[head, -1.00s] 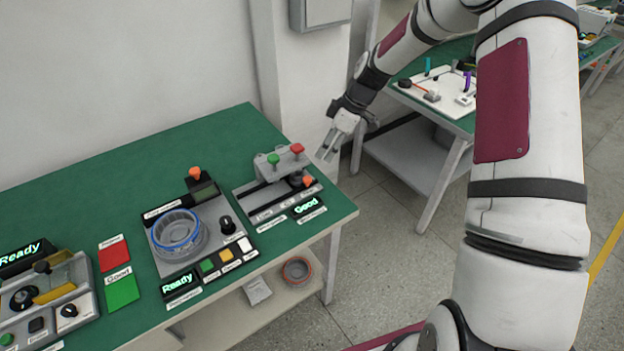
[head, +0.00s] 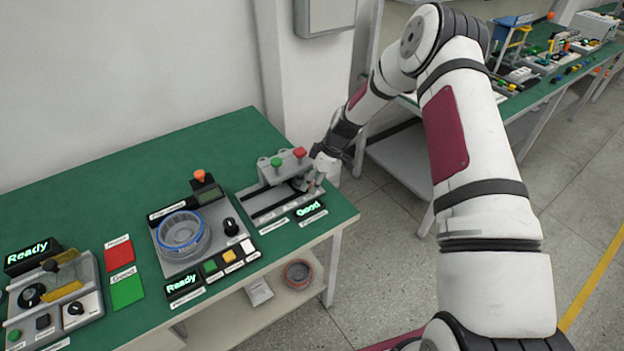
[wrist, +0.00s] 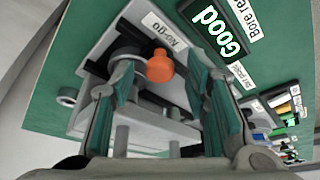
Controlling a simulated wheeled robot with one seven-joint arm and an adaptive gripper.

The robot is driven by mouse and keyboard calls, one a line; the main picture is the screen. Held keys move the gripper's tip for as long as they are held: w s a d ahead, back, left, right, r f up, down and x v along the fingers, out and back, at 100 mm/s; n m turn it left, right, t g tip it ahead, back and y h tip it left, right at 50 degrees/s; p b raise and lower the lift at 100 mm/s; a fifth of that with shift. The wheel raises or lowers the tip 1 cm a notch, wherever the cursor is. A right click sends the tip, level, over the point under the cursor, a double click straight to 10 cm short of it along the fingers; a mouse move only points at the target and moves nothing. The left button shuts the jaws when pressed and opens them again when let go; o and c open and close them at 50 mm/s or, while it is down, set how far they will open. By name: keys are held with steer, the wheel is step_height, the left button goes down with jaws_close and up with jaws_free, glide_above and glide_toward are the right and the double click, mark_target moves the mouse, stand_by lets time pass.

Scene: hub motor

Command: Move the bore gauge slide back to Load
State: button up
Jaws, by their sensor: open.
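The bore gauge (head: 268,203) stands at the right end of the green table, with its display reading "Good". Its slide has an orange knob (wrist: 159,68), seen in the wrist view beside the "No-go" label (wrist: 166,32), with a dark grey round part (wrist: 127,52) next to it. In the head view the slide end is mostly hidden by my gripper (head: 317,183). In the wrist view my gripper (wrist: 160,75) is open, with one finger on each side of the orange knob. I cannot tell whether either finger touches it.
Red (head: 118,248) and green (head: 127,289) pads lie farther left.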

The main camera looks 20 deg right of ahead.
steer(key=shift+c, duration=0.6)
jaws_close()
steer(key=shift+a, duration=0.1)
steer(key=s+a, duration=0.1)
steer(key=a, duration=0.3)
steer(key=s+a+p, duration=0.1)
steer(key=s+a, duration=0.1)
steer(key=a, duration=0.3)
steer(key=s+a, duration=0.1)
steer(key=a, duration=0.4)
steer(key=shift+s+a, duration=0.2)
steer(key=shift+s, duration=0.15)
steer(key=shift+s+a, duration=0.2)
steer(key=shift+a, duration=0.35)
steer(key=shift+o, duration=0.6)
jaws_free()
steer(key=shift+a, duration=0.15)
